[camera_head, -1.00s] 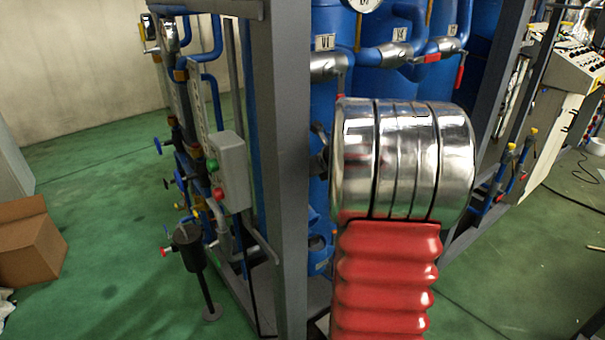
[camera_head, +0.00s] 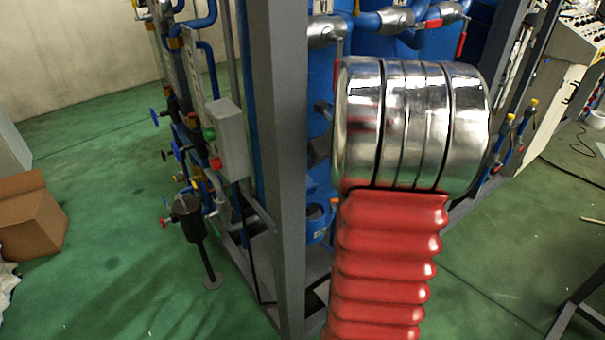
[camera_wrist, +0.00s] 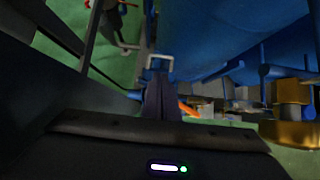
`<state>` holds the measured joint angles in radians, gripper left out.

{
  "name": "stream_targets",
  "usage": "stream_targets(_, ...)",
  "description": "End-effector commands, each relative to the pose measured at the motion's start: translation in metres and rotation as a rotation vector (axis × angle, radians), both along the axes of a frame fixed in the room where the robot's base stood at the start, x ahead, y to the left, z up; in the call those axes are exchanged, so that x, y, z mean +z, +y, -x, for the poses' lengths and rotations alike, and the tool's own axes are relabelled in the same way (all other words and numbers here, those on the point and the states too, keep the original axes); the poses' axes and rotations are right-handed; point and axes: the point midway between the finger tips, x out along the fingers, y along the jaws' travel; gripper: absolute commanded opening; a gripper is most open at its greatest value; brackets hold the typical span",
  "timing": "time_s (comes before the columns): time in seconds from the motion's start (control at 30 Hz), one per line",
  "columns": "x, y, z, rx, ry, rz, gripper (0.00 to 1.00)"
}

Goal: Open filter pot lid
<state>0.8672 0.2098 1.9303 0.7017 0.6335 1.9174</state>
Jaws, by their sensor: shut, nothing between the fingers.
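The filter pot (camera_head: 188,220) is a small dark pot on a thin stand with a round foot, at the lower left in the head view. Its lid (camera_head: 186,204) looks closed on top, though it is small and dark there. My gripper (camera_wrist: 161,88) shows in the wrist view, with its dark fingers together and nothing between them. It is among pipes and frame bars, apart from any pot that I can make out. In the head view my gripper is hidden behind my own arm. I cannot clearly pick out the pot in the wrist view.
A grey frame post (camera_head: 278,150) stands between the pot and my arm. A grey control box (camera_head: 227,138) and several pipes and valves stand above the pot. A cardboard box (camera_head: 30,215) lies at the far left. Green floor (camera_head: 110,240) is clear left of the pot.

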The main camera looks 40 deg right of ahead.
Motion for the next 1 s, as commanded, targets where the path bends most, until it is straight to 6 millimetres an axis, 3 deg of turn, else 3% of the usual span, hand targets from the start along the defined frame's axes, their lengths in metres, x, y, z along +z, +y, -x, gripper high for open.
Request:
stream_targets(0.47,-0.009,-0.001,-0.007,0.002,-0.001,0.0,0.0)
stream_targets(1.0,-0.065,-0.006,-0.047,0.002,-0.001,-0.001,0.0)
